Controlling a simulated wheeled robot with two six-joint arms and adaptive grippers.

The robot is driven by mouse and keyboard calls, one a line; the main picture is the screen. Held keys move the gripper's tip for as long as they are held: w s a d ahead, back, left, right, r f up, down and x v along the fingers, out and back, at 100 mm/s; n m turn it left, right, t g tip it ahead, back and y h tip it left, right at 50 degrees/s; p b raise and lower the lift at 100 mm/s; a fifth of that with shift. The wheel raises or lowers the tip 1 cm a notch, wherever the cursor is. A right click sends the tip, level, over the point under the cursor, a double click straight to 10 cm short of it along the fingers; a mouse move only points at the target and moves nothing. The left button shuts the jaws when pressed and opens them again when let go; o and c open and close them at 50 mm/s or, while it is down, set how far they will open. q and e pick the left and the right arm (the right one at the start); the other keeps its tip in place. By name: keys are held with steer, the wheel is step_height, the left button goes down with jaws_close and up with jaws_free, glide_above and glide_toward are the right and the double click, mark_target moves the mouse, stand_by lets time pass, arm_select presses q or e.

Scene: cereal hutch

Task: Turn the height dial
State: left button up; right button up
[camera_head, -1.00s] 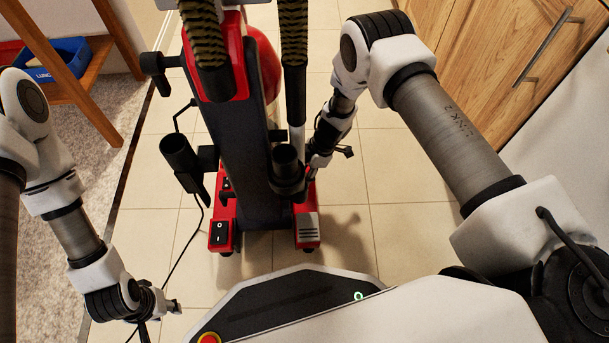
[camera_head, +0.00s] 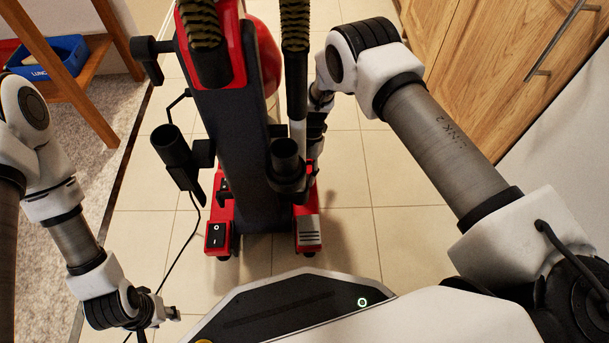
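A red and black upright vacuum cleaner (camera_head: 238,150) stands on the tiles in front of me. Its red base (camera_head: 308,228) shows at the bottom, with a black power switch at its left. I cannot make out the height dial in this view. My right gripper (camera_head: 314,136) is at the right side of the vacuum, low near the base. It is mostly hidden behind the vacuum's tube, and its fingertips do not show. My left gripper (camera_head: 159,325) is at the lower left, apart from the vacuum, with its fingers spread and empty.
A black cord (camera_head: 187,240) runs over the floor left of the vacuum. A wooden shelf (camera_head: 60,75) with a blue lunch box (camera_head: 48,58) stands on the carpet at the upper left. Wooden cabinets (camera_head: 490,70) stand at the right. Tiles (camera_head: 405,235) right of the base are clear.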

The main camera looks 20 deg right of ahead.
steer(key=shift+a+n+h, duration=0.1)
steer(key=shift+n+h, duration=0.2)
steer(key=shift+n, duration=0.5)
steer(key=o, duration=1.1)
steer(key=shift+o, duration=0.2)
step_height(320, 180, up, 10)
